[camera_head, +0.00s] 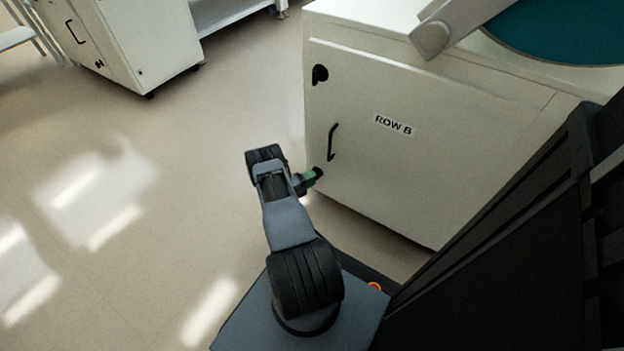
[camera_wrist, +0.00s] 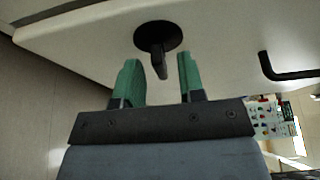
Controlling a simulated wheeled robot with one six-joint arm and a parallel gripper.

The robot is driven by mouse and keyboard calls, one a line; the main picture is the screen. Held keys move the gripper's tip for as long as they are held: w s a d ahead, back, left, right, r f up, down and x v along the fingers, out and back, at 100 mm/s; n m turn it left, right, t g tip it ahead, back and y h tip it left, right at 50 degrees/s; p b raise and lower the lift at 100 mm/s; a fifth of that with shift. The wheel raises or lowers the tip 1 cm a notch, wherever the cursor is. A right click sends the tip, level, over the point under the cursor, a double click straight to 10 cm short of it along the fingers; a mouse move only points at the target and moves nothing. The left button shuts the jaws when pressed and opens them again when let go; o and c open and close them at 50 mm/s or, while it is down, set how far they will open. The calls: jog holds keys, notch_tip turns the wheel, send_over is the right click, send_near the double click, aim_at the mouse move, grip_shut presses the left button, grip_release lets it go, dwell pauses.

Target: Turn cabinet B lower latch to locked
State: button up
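The cabinet (camera_head: 420,165) is cream-white, with a door labelled "ROW B". Its lower latch is a black knob on a round base near the door's bottom left corner. In the wrist view the lower latch (camera_wrist: 158,50) sits in front of my gripper (camera_wrist: 156,80). The green fingers are apart, one on each side of the latch's tab, with gaps visible on both sides. In the head view my gripper (camera_head: 309,177) is at the lower latch and mostly covers it. The upper latch (camera_head: 320,74) is a black knob near the door's top left corner.
A black door handle (camera_head: 332,142) is between the two latches; it also shows in the wrist view (camera_wrist: 285,68). Another white cabinet (camera_head: 130,40) stands at the back left. The floor (camera_head: 150,180) left of my arm is clear.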

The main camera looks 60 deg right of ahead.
jog(key=shift+s+d, duration=0.2)
jog(key=shift+d, duration=0.3)
jog(key=shift+c, duration=0.2)
grip_shut()
